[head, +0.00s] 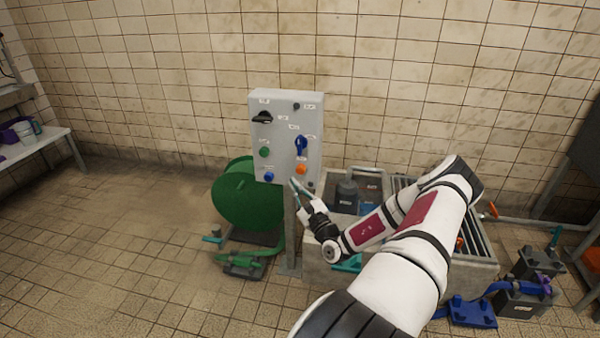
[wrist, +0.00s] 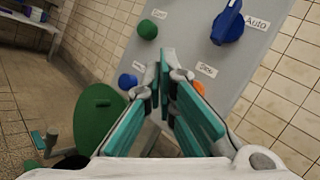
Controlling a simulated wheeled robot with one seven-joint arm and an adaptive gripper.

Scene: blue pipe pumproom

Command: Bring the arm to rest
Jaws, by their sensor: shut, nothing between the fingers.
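My arm (head: 408,250) reaches forward from the lower right in the head view, bent at the elbow. My gripper (head: 294,184) is shut and empty, with its teal fingers pointing up at the lower part of a grey control panel (head: 286,112). In the wrist view my gripper (wrist: 168,75) shows in front of the same panel (wrist: 190,30). The fingertips hide part of the panel between the blue button (wrist: 127,82) and the orange button (wrist: 198,88). I cannot tell whether they touch the panel.
A green reel (head: 240,195) stands behind the panel's post, with a green pump (head: 243,262) on the floor. A grey trough (head: 470,270) lies under my arm. Blue pipe parts (head: 470,312) sit at the lower right. The tiled floor (head: 120,250) at left is clear.

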